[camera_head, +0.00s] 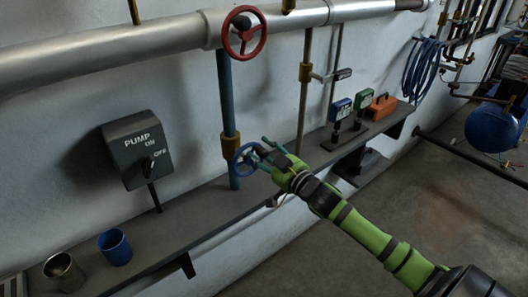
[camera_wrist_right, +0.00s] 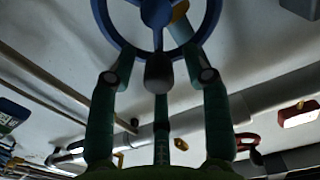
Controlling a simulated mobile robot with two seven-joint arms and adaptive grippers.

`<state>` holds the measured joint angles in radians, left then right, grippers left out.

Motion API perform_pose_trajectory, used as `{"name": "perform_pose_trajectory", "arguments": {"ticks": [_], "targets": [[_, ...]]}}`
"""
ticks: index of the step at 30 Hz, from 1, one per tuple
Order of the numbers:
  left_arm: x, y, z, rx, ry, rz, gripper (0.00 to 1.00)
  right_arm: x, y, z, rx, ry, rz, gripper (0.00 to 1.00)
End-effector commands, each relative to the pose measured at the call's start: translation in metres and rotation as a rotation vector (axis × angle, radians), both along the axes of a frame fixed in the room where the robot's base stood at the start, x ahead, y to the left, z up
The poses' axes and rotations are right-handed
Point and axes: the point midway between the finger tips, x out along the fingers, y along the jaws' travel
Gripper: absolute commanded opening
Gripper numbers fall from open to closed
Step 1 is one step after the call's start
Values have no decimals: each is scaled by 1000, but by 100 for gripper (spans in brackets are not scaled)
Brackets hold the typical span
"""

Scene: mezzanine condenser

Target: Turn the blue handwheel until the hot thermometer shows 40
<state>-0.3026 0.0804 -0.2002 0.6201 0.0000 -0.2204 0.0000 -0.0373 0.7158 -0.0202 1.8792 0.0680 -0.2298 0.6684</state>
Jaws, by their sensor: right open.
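The blue handwheel (camera_head: 239,163) sits low on a vertical dark-blue pipe, just above the shelf. Its rim (camera_wrist_right: 101,22) fills the top of the right wrist view, with the hub and spokes inside it. My right gripper (camera_head: 262,156) is open at the wheel, its arm coming from the lower right. I cannot tell which fitting is the hot thermometer, and no reading is legible. My left gripper is not in view.
A red handwheel (camera_head: 244,32) is on the silver pipe (camera_head: 120,45) above. A pump switch box (camera_head: 137,150) hangs at the left.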

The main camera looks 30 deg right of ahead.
Motion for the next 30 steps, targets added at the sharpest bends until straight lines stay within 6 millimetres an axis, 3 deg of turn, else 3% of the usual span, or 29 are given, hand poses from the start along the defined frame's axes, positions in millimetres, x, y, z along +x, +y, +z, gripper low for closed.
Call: {"name": "perform_pose_trajectory", "arguments": {"ticks": [6, 9, 10, 16, 24, 30], "targets": [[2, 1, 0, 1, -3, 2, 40, 0, 0, 0, 0, -1, 0, 49], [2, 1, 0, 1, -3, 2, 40, 0, 0, 0, 0, -1, 0, 9], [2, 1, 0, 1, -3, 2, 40, 0, 0, 0, 0, -1, 0, 0], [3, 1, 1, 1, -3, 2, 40, 0, 0, 2, -8, -4, 0, 0], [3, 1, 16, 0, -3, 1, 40, 0, 9, 8, -233, -23, -2, 0], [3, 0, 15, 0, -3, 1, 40, 0, 10, 8, -267, -29, -2, 0]]}}
